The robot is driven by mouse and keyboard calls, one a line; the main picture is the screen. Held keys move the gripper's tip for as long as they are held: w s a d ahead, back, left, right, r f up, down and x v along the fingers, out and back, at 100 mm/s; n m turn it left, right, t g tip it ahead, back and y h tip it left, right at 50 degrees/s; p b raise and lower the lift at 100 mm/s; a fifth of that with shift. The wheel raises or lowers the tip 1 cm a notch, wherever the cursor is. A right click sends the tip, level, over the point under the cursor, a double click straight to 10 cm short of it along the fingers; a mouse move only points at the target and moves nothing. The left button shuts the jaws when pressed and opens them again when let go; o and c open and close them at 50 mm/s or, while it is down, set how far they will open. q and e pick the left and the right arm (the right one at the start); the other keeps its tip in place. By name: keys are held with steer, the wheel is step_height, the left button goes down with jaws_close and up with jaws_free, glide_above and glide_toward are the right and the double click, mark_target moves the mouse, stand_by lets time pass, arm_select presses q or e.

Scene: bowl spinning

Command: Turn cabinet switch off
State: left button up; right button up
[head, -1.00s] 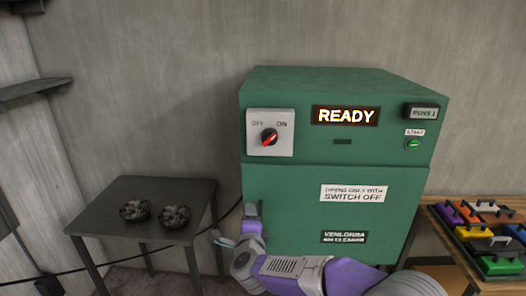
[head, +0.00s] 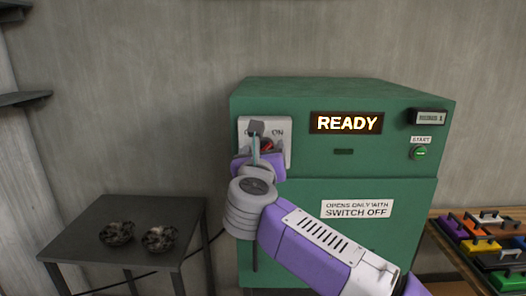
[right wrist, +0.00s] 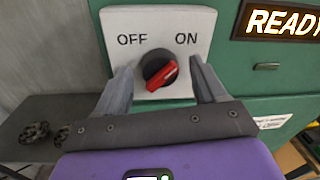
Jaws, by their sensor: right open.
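The green cabinet (head: 335,190) stands against the wall with a lit READY display (head: 346,123). Its switch is a red and black rotary knob (right wrist: 160,70) on a white plate (head: 282,127) marked OFF at left and ON at right. The red pointer is turned toward the ON side. My right gripper (head: 262,136) is in front of the plate and hides part of the knob in the head view. In the right wrist view its open fingers (right wrist: 160,85) are on either side of the knob, with visible gaps. My left gripper is not in view.
A dark table (head: 120,225) at left holds two dark bowls (head: 160,238). A wooden table (head: 450,250) at right holds several coloured blocks with handles. A shelf (head: 25,98) juts from the left wall. A START button (head: 418,153) is on the cabinet's right.

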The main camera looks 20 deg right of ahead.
steer(key=shift+w+d, duration=0.1)
steer(key=shift+w, duration=0.15)
steer(key=shift+c, duration=0.3)
steer(key=c, duration=1)
steer(key=shift+o, duration=0.2)
